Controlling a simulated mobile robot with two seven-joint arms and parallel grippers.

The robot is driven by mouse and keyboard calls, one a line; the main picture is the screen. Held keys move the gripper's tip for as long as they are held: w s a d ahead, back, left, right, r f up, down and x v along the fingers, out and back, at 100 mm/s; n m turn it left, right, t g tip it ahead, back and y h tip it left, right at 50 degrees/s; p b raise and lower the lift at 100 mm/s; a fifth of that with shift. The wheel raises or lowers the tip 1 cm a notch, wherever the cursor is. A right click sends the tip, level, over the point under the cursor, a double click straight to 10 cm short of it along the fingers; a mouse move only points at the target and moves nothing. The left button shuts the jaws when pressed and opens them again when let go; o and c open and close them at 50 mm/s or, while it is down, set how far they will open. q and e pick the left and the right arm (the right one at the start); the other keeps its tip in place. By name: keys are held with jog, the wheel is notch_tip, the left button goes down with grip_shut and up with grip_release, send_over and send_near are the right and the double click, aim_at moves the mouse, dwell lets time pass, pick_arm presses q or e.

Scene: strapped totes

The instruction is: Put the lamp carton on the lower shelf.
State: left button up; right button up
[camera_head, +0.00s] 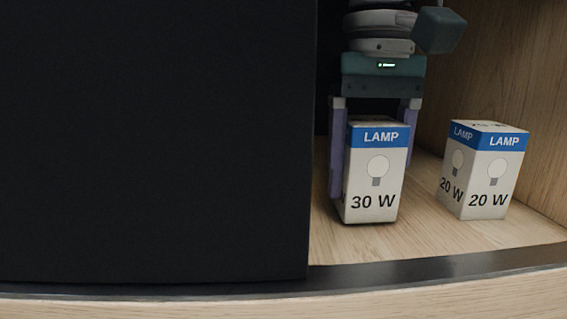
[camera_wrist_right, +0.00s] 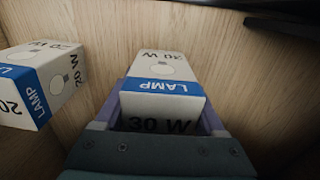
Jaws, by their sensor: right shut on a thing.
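The lamp carton marked 30 W (camera_head: 376,178) is white with a blue LAMP band and a bulb picture. It stands nearly upright at the front of a wooden shelf board (camera_head: 425,235). My right gripper (camera_head: 371,185) comes from above and behind and is shut on it, one purple finger on each side. The carton's base is at or very close to the board; I cannot tell whether it bears on it. In the right wrist view the same carton (camera_wrist_right: 162,102) sits between the fingers (camera_wrist_right: 161,112). My left gripper is not in view.
A second lamp carton, marked 20 W (camera_head: 482,172), stands to the right with a gap between; it also shows in the wrist view (camera_wrist_right: 42,83). A large black panel (camera_head: 155,140) fills the left. A dark front edge strip (camera_head: 430,271) and a wooden side wall (camera_head: 545,120) bound the board.

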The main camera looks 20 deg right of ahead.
aim_at(372, 120)
jog(key=shift+f, duration=0.3)
jog(key=o, duration=1.5)
jog(key=shift+r, duration=0.1)
notch_tip(372, 120, up, 8)
jog(key=p, duration=0.5)
jog(key=shift+f, duration=0.25)
